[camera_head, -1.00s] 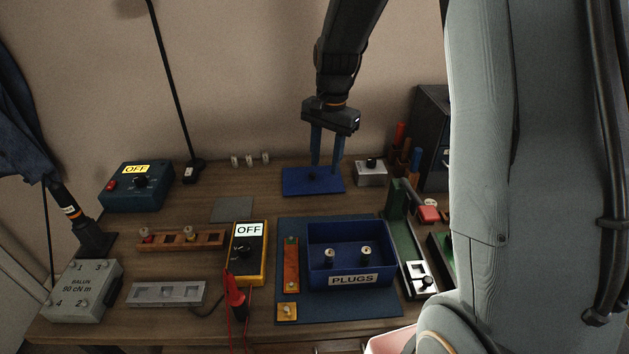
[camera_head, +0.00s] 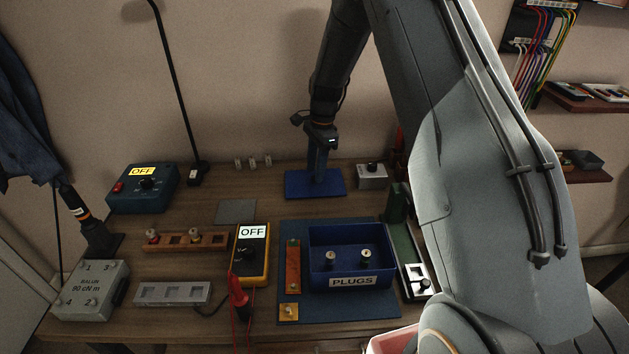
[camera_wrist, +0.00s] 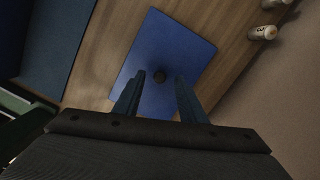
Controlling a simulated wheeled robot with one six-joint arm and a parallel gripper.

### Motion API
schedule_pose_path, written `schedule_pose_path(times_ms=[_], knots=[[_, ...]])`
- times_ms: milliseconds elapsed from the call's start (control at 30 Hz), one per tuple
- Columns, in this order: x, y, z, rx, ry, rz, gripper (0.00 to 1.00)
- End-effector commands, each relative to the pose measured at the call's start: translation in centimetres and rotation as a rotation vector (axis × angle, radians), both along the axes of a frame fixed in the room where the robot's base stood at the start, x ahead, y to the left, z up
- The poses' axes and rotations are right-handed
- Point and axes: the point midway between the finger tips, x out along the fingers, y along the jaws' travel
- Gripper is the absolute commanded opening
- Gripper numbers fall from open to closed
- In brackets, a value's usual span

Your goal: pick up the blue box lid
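The blue box lid (camera_head: 300,184) lies flat on the bench at the back, behind the blue box (camera_head: 320,240) labelled PLUGS. The wrist view shows the lid (camera_wrist: 195,45) with a small dark round knob (camera_wrist: 159,76) near its middle. My gripper (camera_head: 318,178) points down over the lid. In the wrist view my gripper (camera_wrist: 158,82) has its two blue fingers apart, one on each side of the knob, with a gap to it. In the head view the fingers hide the knob. Whether the fingertips touch the lid is hard to tell.
A grey box with a knob (camera_head: 371,176) stands close right of the lid. Several small white cylinders (camera_head: 253,162) stand left behind it. A grey plate (camera_head: 235,212) lies to the left. The open blue box holds two plugs. A yellow meter (camera_head: 252,262) reads OFF.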

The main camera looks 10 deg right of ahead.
Motion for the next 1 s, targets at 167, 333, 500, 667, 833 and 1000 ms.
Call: schedule_pose_path(times_ms=[167,333,500,667,833,1000], knots=[[0.0,0.2,-1.5,0.0,0.0,0.0,0.37],[0.0,0.1,-1.6,0.0,-0.001,0.001,0.37],[0.0,0.1,-1.6,0.0,0.0,0.001,0.2],[0.0,0.1,-1.6,0.0,0.0,0.001,0.0],[0.0,0.1,-1.6,0.0,0.0,0.001,0.0],[0.0,0.1,-1.4,-0.001,-0.001,0.001,0.0]])
